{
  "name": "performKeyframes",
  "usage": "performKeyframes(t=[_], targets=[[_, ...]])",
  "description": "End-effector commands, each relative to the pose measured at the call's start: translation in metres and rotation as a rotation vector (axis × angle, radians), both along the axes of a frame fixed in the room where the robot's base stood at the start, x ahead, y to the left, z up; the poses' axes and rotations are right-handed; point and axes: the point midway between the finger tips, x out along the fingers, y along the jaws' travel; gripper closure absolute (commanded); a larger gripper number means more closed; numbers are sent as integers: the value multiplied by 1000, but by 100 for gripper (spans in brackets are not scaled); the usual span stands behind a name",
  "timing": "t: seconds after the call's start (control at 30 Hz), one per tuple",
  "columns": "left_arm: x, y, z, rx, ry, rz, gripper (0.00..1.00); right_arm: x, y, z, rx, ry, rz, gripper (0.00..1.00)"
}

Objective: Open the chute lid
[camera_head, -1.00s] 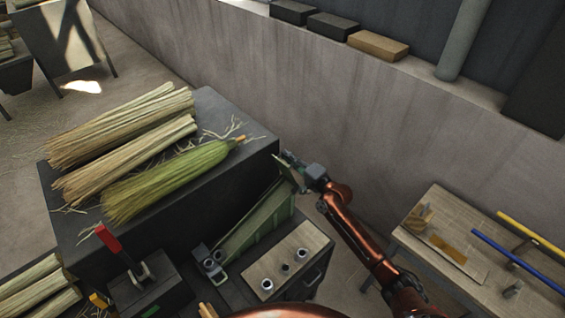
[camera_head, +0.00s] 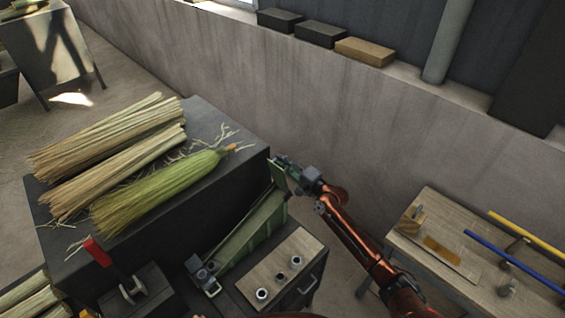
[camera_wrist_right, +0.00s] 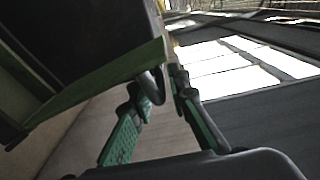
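The green chute (camera_head: 247,238) is a long trough beside the dark block, running from a grey metal fitting (camera_head: 202,272) up to the right. A green plate (camera_head: 279,175), which looks like the lid, stands tilted at its far end. My right gripper (camera_head: 283,164) is at this plate's upper edge. In the right wrist view its two green-padded fingers (camera_wrist_right: 163,84) are apart. A dark panel with a green edge (camera_wrist_right: 95,88) lies close by on the left, with a small dark handle-like piece (camera_wrist_right: 156,87) at the fingertips. Firm contact cannot be told. My left gripper is not in view.
Straw bundles (camera_head: 115,145) and a green broom head (camera_head: 160,185) lie on the dark block (camera_head: 255,157). A red-handled lever (camera_head: 98,252) stands at front left. A wooden board with metal sockets (camera_head: 279,277) lies right of the chute. A side table (camera_head: 440,235) stands right.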

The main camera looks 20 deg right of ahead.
Motion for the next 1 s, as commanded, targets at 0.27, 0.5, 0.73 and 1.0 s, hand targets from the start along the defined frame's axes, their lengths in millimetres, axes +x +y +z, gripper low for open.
performKeyframes(t=[0.27,0.5,0.73,1.0], targets=[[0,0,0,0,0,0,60,0,0,0,0,0,1,74],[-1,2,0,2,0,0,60,-9,-4,-1,0,1,0,74],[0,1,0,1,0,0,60,-49,-23,-2,-2,2,-1,74],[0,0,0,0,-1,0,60,-94,-43,-2,-2,2,0,74]])
